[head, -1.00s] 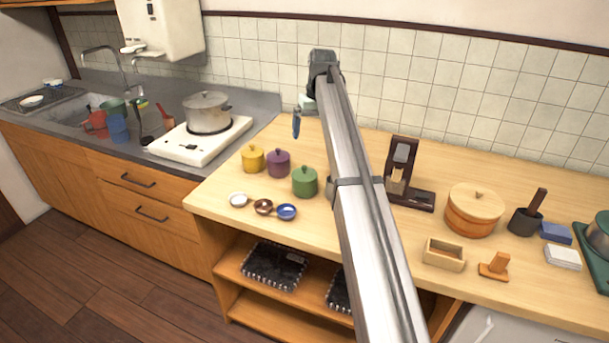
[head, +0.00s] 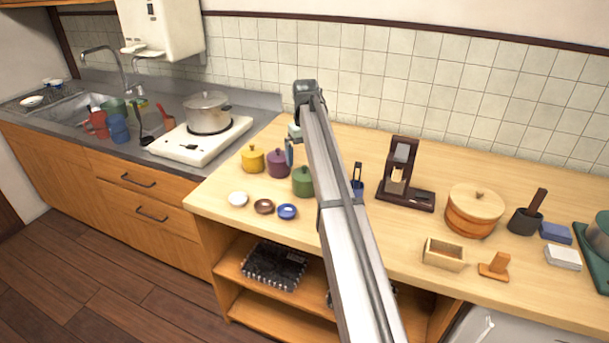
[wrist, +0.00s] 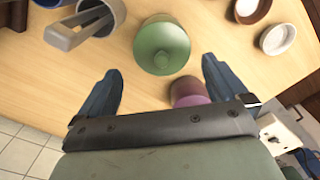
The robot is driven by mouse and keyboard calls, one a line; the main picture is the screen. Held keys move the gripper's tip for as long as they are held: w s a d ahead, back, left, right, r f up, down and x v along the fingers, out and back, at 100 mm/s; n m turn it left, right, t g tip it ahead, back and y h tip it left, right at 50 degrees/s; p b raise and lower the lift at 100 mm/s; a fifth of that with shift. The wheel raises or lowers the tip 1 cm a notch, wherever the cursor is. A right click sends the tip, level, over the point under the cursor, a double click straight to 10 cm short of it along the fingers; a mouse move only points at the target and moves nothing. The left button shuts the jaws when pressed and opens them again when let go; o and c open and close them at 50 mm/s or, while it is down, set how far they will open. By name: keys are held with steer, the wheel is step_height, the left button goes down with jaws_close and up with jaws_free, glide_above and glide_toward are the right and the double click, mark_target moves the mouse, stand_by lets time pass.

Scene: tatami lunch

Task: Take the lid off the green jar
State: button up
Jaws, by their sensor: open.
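The green jar (head: 303,183) stands on the wooden counter with its knobbed lid on, partly beside my arm in the head view. In the wrist view the green lid (wrist: 160,42) shows from above, its knob facing the camera. My gripper (wrist: 162,67) is open and empty, its two blue fingers apart, one on each side of the lid in the picture. In the head view one blue finger (head: 289,152) shows above and behind the jar, near the purple jar (head: 278,162). I cannot tell the exact gap between fingers and lid.
A yellow jar (head: 252,159) stands left of the purple one. White (head: 238,199), brown (head: 264,206) and blue (head: 287,211) bowls lie in front. A blue cup with tongs (head: 357,190) stands right of the green jar. A dark wooden stand (head: 401,153) is further right.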

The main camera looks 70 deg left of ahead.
mark_target(304, 166)
steer(key=shift+s+a+f, duration=0.1)
steer(key=shift+s+f, duration=0.05)
steer(key=shift+f, duration=2.4)
steer(key=shift+c, duration=0.4)
steer(key=c, duration=0.7)
steer(key=shift+r, duration=0.1)
